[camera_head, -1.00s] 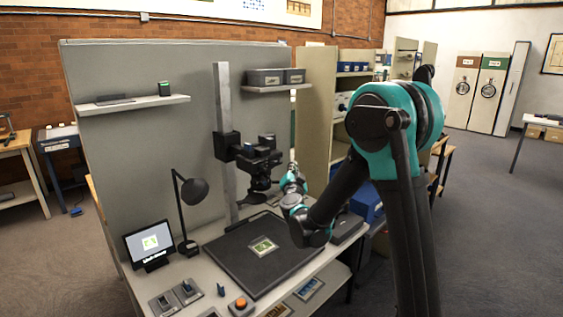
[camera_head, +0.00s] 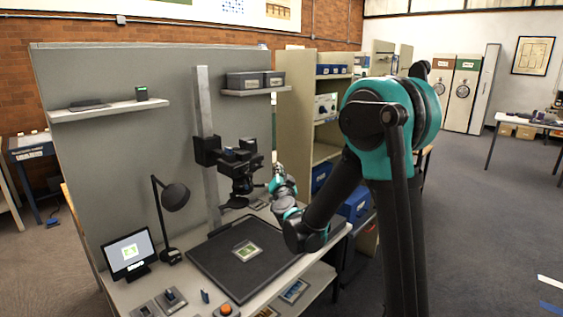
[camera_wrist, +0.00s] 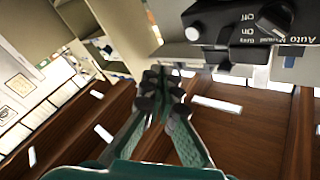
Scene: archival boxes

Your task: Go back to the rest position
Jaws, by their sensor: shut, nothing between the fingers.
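My gripper (camera_wrist: 160,95) shows in the wrist view with its dark fingertips together and nothing between them. A black box with a dial and the words Auto, On and Off (camera_wrist: 240,22) is close beyond the fingers, at the upper right.
A copy stand with a camera (camera_head: 238,168) rises over a black baseboard (camera_head: 215,262) carrying a small green picture (camera_head: 247,251). A desk lamp (camera_head: 174,197) and a screen (camera_head: 129,252) stand at left. Shelving (camera_head: 298,110) is behind my arm. Open floor lies at right.

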